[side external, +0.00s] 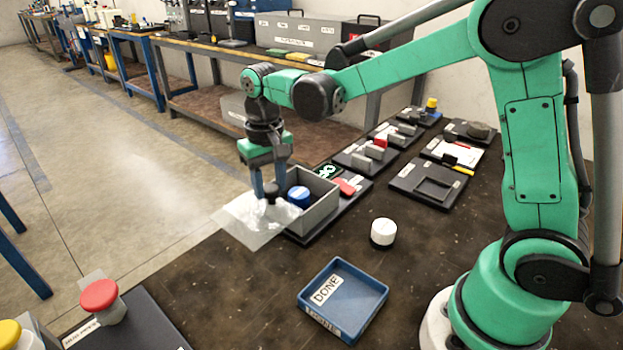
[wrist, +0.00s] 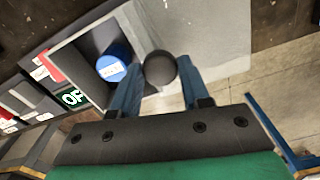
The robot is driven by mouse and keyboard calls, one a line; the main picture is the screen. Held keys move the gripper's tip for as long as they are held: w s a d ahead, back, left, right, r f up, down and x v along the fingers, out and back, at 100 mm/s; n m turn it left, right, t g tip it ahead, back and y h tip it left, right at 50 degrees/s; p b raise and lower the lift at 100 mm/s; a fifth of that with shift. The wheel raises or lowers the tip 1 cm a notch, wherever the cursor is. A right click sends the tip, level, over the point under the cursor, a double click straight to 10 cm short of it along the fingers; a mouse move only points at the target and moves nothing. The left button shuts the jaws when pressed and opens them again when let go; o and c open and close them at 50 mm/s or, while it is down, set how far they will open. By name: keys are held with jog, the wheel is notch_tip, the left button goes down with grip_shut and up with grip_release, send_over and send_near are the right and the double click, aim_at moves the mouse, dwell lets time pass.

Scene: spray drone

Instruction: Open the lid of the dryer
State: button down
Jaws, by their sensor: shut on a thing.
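The dryer is an open grey box (side external: 322,204) on a black base near the table's far-left edge. The clear lid (side external: 243,222) is off to the left of the box opening and reaches past the table edge. My gripper (side external: 271,192) is shut on the lid's dark round knob, which shows between the blue fingers in the wrist view (wrist: 160,68). There the lid (wrist: 218,35) lies to the right of the box (wrist: 78,62), and the blue cap (wrist: 111,68) is uncovered. Whether lid and box touch, I cannot tell.
A blue DONE tray (side external: 345,298) and a white-topped round container (side external: 383,232) stand on the table. Several black stations, one a dark slotted plate (side external: 430,186), line the back. A red button (side external: 99,296) is at front left. The middle of the table is mostly clear.

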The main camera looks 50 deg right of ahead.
aim_at(270, 188)
jog(key=shift+a, duration=0.1)
jog(key=shift+c, duration=2.1)
grip_release()
jog(key=shift+r, duration=2.85)
jog(key=s+d+f+n+t, duration=0.1)
jog(key=s+n+t, duration=0.1)
jog(key=s+t, duration=0.5)
jog(key=shift+s+d+f+n, duration=0.2)
jog(key=shift+s+d+n, duration=0.15)
jog(key=shift+s, duration=1.3)
